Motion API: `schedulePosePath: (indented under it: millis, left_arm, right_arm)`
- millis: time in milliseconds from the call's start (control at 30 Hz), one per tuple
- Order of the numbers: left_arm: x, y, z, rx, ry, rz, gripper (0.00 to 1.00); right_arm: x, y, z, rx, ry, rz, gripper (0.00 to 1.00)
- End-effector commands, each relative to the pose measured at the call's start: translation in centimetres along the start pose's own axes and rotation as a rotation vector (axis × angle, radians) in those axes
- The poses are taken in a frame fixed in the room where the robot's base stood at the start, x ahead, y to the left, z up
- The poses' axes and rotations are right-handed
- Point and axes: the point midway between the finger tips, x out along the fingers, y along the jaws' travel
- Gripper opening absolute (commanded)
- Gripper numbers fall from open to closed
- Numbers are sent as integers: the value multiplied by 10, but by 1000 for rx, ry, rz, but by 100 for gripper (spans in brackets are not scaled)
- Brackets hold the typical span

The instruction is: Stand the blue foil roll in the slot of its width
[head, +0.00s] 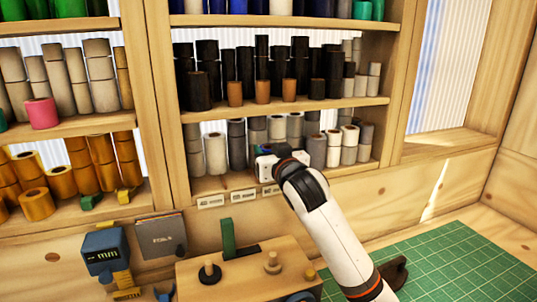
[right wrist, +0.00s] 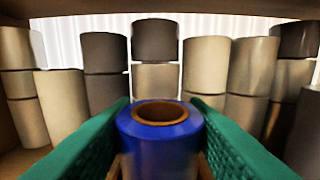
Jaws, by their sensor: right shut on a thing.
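My right gripper (head: 266,150) reaches into the lower shelf of the middle rack, above the label strip. In the right wrist view its green pads (right wrist: 160,108) are closed on both sides of the blue foil roll (right wrist: 158,143). The roll looks upright, its brown core opening facing up. Its lower end is hidden, so I cannot tell whether it touches the shelf. In the head view the roll is mostly hidden by my gripper. The labels (head: 243,196) on the shelf edge are too small to read. My left gripper is out of view.
Grey and black rolls (right wrist: 105,65) stand in stacks behind the held roll, with beige rolls (right wrist: 205,65) beside them. A shelf board (head: 290,106) lies above. Below are a wooden block with pegs (head: 271,263), a blue gauge (head: 103,250) and a green mat (head: 460,265).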

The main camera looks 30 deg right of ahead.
Motion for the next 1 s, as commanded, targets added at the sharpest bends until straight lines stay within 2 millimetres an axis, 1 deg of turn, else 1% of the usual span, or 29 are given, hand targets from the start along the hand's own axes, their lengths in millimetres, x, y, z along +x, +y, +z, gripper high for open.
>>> schedulePosePath:
  millis: [67, 100, 133, 533, 567, 600, 700, 1000]
  left_arm:
    - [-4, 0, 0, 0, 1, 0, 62]
    - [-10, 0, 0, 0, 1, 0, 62]
    - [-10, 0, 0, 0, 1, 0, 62]
    - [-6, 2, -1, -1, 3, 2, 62]
    - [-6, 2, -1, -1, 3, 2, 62]
    - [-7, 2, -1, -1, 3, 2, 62]
    - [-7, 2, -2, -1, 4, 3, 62]
    - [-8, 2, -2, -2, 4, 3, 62]
  right_arm:
    - [0, 0, -11, 0, 4, 0, 16]
    - [2, 0, -11, 0, 3, 0, 16]
    - [3, 0, -13, 0, 2, 0, 16]
    - [3, 0, -20, 1, 0, 0, 16]
    - [3, 0, -21, 1, 0, 0, 42]
    - [4, 0, -20, 1, 0, 0, 48]
    - [4, 0, -20, 1, 0, 0, 62]
    - [3, 0, -17, 0, -1, 0, 62]
